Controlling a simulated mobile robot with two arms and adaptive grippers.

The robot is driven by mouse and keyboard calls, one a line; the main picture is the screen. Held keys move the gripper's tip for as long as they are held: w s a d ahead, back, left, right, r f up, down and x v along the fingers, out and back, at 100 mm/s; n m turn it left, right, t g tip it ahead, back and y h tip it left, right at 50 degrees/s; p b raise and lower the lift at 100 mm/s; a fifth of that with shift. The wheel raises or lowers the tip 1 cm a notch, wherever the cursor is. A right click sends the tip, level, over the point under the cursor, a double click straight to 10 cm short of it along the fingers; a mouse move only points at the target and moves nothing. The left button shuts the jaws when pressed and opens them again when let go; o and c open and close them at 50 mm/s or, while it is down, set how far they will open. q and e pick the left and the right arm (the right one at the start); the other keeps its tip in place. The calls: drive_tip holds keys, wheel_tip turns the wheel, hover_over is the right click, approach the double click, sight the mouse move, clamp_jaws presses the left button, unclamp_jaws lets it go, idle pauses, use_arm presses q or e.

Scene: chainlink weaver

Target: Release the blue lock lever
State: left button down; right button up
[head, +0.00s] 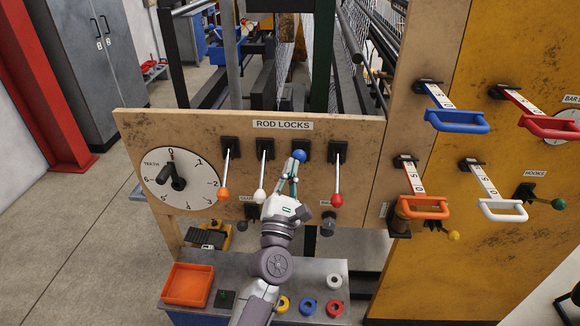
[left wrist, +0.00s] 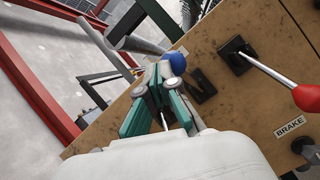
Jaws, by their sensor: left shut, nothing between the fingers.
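The blue lock lever shows as a blue ball knob (head: 299,156) on the ROD LOCKS panel, third from the left. It sits higher than the other knobs, close to its black mount. My left gripper (head: 293,172) is shut and empty, with its fingertips just below the blue knob. In the left wrist view the blue knob (left wrist: 175,62) is just beyond and beside the fingertips of my left gripper (left wrist: 160,78). I cannot tell whether they touch. The lever's rod is mostly hidden by the gripper. My right gripper is not in view.
Orange (head: 222,195), white (head: 260,195) and red (head: 337,200) lock levers hang down on either side. A TEETH dial (head: 180,180) is at the panel's left. Coloured handles, including a blue one (head: 458,122), stick out at right. An orange tray (head: 187,285) and several rings lie below.

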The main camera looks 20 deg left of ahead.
use_arm(q)
drive_tip(key=v, duration=1.1)
drive_tip(key=d+f+m+g+h+b, duration=0.1)
drive_tip(key=d+f+m+g+h, duration=0.25)
drive_tip(key=f+m, duration=1.1)
drive_tip(key=s+f+m+g+h+b, duration=0.1)
drive_tip(key=s+f+m+g, duration=0.25)
drive_tip(key=f, duration=1.15)
drive_tip(key=s+f+m+g+h+b, duration=0.1)
drive_tip(key=s+f+m+g, duration=0.3)
drive_tip(key=f, duration=1)
drive_tip(key=s+a+f+m+g, duration=0.3)
drive_tip(key=s+f+m+g, duration=0.2)
drive_tip(key=s+f, duration=0.9)
drive_tip(key=s+a+f+m+g+y, duration=0.1)
drive_tip(key=s+a+f+m+g, duration=0.1)
drive_tip(key=s, duration=0.7)
drive_tip(key=s+a+f+m+g+y+b, duration=0.1)
drive_tip(key=s+a+f+m+g, duration=0.2)
drive_tip(key=s, duration=0.7)
wheel_tip(320, 180, down, 4)
drive_tip(key=m, duration=0.2)
drive_tip(key=shift+s+a+r+m, duration=0.15)
drive_tip(key=shift+r+m, duration=0.1)
drive_tip(key=shift+m, duration=0.05)
